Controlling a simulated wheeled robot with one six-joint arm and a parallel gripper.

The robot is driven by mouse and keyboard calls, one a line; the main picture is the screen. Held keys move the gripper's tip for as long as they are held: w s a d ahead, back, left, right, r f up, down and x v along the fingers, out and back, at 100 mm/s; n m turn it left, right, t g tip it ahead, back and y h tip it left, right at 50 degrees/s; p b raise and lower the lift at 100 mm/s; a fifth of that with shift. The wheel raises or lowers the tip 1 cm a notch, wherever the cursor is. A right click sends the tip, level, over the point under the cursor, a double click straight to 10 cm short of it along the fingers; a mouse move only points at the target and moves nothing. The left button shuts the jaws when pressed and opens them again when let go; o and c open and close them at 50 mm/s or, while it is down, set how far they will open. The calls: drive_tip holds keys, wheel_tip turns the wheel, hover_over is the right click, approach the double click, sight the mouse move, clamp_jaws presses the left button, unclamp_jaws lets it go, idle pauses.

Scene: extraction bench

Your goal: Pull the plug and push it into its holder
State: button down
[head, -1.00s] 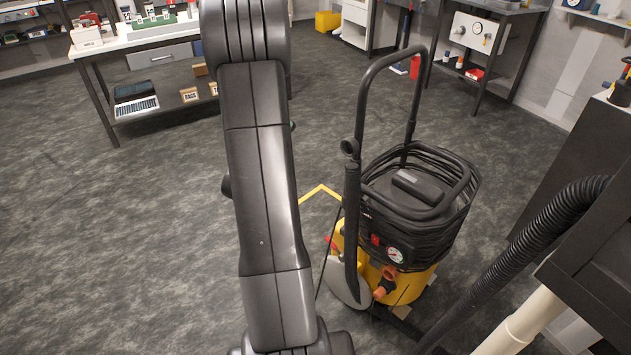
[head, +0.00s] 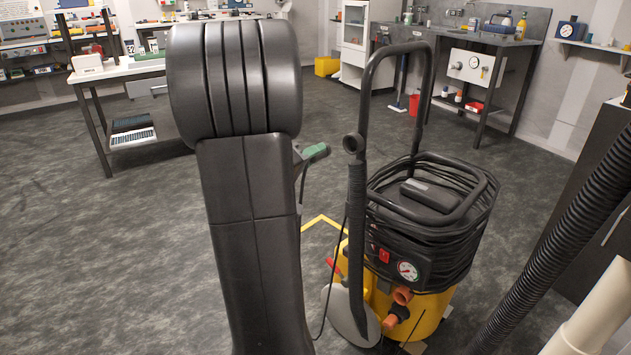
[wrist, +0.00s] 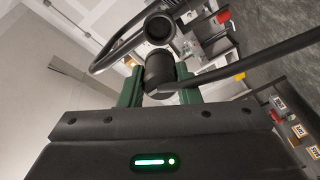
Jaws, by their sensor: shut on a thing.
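My gripper (wrist: 159,78) is shut on the black plug (wrist: 158,70), which sits between its two green fingers in the wrist view. In the head view my arm hides most of the gripper (head: 315,153); only a green fingertip shows, left of the holder. A thin black cable hangs below it. The holder (head: 352,143) is a dark round cup on the upright handle of a yellow and black vacuum (head: 425,315). In the wrist view the open cup (wrist: 159,28) appears just beyond the plug. I cannot tell whether they touch.
The vacuum's bent handle frame (head: 366,80) rises beside the cup. A coiled black cable (head: 465,235) wraps the vacuum's top. A ribbed hose (head: 560,255) runs along the right. A workbench (head: 130,72) stands at the back left, with open grey floor before it.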

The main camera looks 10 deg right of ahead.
drive_tip(key=shift+s+d+f+b, duration=0.35)
drive_tip(key=shift+s+f+b, duration=0.15)
drive_tip(key=shift+f+b, duration=0.1)
drive_tip(key=shift+s+a+f+b, duration=0.1)
drive_tip(key=shift+f+b, duration=0.1)
drive_tip(key=shift+b, duration=0.8)
drive_tip(key=shift+r+b+x, duration=0.15)
drive_tip(key=shift+b+x, duration=0.5)
drive_tip(key=shift+x, duration=0.8)
drive_tip(key=shift+r+b+x, duration=0.1)
drive_tip(key=shift+b+x, duration=0.55)
drive_tip(key=shift+x, duration=0.85)
drive_tip(key=shift+b, duration=2)
drive_tip(key=shift+b+x, duration=0.55)
drive_tip(key=shift+x, duration=0.85)
drive_tip(key=c, duration=1)
unclamp_jaws()
drive_tip(key=shift+s, duration=0.1)
